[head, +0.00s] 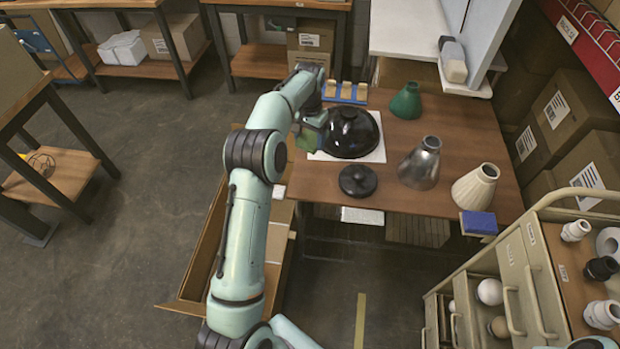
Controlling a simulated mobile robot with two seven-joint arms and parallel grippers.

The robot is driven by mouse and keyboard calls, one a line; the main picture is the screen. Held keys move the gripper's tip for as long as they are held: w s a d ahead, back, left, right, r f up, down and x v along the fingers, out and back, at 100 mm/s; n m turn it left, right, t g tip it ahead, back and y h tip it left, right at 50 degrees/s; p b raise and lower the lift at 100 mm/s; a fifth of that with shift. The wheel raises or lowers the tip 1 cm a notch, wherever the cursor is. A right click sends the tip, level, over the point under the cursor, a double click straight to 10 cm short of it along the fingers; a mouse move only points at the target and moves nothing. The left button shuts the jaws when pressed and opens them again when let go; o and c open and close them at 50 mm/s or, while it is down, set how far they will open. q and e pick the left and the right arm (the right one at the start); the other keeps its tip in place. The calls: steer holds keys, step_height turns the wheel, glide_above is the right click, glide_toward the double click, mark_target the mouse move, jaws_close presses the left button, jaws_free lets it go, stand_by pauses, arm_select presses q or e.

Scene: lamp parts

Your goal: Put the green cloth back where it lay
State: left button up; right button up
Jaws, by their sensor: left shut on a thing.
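My left gripper (313,124) is over the left edge of the wooden table (317,183), pointing down. It is shut on the green cloth (308,142), which shows just below the fingers. The cloth is beside the left edge of a glossy black dome shade (352,133) that stands on a white sheet (372,156). I cannot tell whether the cloth touches the dome or the sheet. My right gripper is not in view.
A black round base (358,181), a green cone (406,102), a silver cone (420,165) and a cream ribbed shade (475,187) stand on the table. A blue block (478,223) lies at the front right corner. An open cardboard box (204,268) is below left.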

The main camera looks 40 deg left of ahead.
arm_select(q)
steer(key=shift+a+f, duration=0.1)
steer(key=shift+a, duration=0.25)
steer(key=b, duration=0.2)
glide_above(308, 181)
step_height(308, 181, down, 15)
steer(key=shift+r, duration=0.2)
steer(key=shift+f+p, duration=0.3)
steer(key=shift+f, duration=2.2)
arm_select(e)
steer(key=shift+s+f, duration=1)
arm_select(q)
steer(key=shift+f, duration=0.1)
steer(key=o, duration=0.9)
steer(key=shift+o, duration=0.2)
